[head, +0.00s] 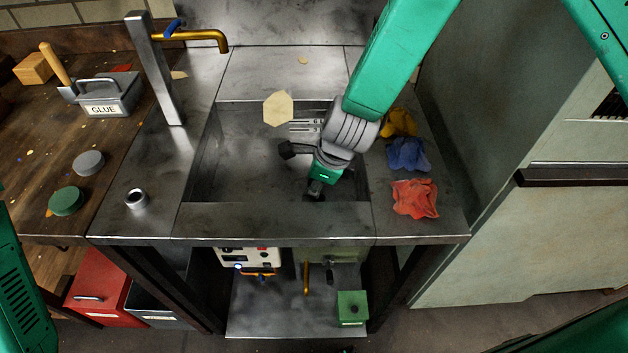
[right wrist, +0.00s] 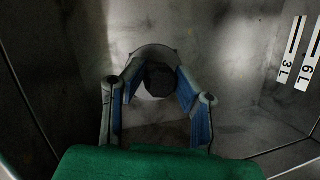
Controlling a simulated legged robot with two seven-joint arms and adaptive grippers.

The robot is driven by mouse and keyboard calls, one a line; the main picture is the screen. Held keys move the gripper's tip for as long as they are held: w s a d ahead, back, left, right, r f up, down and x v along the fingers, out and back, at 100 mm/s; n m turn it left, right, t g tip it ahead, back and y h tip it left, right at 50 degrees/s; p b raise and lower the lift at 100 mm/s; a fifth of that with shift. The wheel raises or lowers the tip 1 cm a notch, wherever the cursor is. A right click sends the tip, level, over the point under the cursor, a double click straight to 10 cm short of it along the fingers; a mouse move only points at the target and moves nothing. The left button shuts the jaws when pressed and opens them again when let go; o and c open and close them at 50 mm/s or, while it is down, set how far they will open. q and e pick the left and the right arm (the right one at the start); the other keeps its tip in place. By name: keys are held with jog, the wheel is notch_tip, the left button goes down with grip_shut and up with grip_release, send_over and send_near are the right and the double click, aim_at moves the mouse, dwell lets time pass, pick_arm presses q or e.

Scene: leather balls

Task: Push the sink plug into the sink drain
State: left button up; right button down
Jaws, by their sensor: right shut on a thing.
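The steel sink (head: 235,190) is a rectangular basin in the metal counter. My right arm reaches down into it from above. My right gripper (head: 315,193) is low in the basin, near its front wall; it also shows in the right wrist view (right wrist: 158,90). Its blue-padded fingers are shut on a dark round piece, which I take to be the sink plug (right wrist: 160,80). A paler grey round rim shows behind the plug, perhaps the sink drain (right wrist: 152,52). I cannot tell whether the plug is seated. My left gripper is out of view.
A tall steel post (head: 155,75) with a brass tap (head: 210,37) stands at the sink's left. Yellow, blue (head: 408,154) and red cloths (head: 414,198) lie on the right counter. A glue box (head: 108,95) is on the wooden bench. Litre marks (right wrist: 300,60) are on the sink wall.

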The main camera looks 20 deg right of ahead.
jog(key=shift+d, duration=0.55)
jog(key=shift+d+f, duration=0.1)
jog(key=shift+d, duration=0.5)
jog(key=shift+a, duration=0.85)
jog(key=shift+d+f, duration=0.25)
jog(key=shift+d, duration=0.05)
jog(key=shift+d+f, duration=0.3)
jog(key=shift+d, duration=0.1)
jog(key=shift+s+a, duration=0.15)
jog(key=shift+a, duration=0.15)
jog(key=shift+w+a, duration=0.2)
jog(key=shift+a, duration=0.05)
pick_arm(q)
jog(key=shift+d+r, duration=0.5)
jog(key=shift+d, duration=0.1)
pick_arm(e)
jog(key=shift+d, duration=0.5)
